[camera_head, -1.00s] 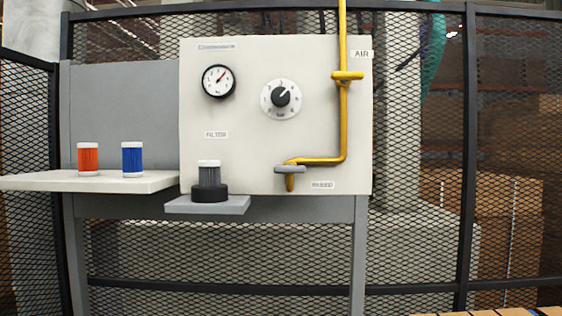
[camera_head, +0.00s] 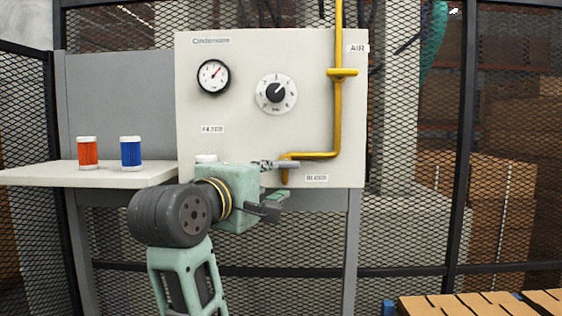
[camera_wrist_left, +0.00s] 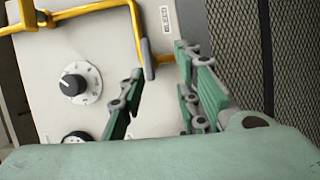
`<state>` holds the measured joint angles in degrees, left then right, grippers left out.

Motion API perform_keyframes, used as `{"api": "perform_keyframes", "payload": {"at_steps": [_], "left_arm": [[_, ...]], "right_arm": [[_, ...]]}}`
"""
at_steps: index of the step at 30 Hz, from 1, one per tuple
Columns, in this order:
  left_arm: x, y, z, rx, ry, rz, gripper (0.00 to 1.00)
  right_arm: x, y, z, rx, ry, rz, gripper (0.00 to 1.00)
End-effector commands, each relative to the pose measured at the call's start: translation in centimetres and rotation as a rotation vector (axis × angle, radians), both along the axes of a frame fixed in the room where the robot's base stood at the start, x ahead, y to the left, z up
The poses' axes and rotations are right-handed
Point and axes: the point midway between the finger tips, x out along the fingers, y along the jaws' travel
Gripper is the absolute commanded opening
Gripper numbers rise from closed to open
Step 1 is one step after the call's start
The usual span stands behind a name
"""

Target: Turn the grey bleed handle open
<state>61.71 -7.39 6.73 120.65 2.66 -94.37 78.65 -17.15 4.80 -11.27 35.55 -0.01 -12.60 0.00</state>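The grey bleed handle (camera_head: 289,163) sits crosswise at the end of the yellow pipe (camera_head: 318,154), low on the white panel above the BLEED label. My left gripper (camera_head: 275,181) is at the handle's lower left in the head view, partly overlapping it. In the left wrist view my left gripper (camera_wrist_left: 160,64) is open, with its two green fingers spread. The grey handle (camera_wrist_left: 147,50) shows between the fingertips there, and the gap between them looks empty of any grip. Contact cannot be told. My right gripper is in neither view.
The panel (camera_head: 240,110) carries a gauge (camera_head: 213,77), a dial (camera_head: 276,93) and a yellow AIR handle (camera_head: 342,72). A red filter (camera_head: 87,153) and a blue filter (camera_head: 131,152) stand on the left shelf (camera_head: 70,176). My arm hides most of the filter below the FILTER label.

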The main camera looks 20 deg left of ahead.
Motion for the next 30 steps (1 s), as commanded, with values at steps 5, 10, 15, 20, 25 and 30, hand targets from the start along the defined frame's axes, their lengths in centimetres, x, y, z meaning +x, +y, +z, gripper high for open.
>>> {"api": "perform_keyframes", "payload": {"at_steps": [5, 10, 15, 20, 25, 30], "left_arm": [[-0.4, 0.0, 2.1, -0.042, -0.024, -0.004, 0.30], [2.0, -0.3, 2.1, -0.039, -0.020, -0.003, 0.30], [4.7, -0.6, 2.1, -0.039, -0.022, -0.002, 0.30], [6.4, -0.8, 2.0, -0.040, -0.023, -0.002, 0.30], [6.8, -0.8, 1.9, -0.039, -0.026, -0.002, 0.30], [6.8, -0.8, 1.8, -0.039, -0.026, -0.002, 0.30]], "right_arm": [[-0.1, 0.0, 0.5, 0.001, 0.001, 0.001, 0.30], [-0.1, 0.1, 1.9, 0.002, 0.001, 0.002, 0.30], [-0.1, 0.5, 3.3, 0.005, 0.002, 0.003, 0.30], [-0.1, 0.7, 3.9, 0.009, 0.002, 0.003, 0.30], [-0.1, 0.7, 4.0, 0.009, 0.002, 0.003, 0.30], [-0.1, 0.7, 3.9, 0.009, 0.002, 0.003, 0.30]]}}
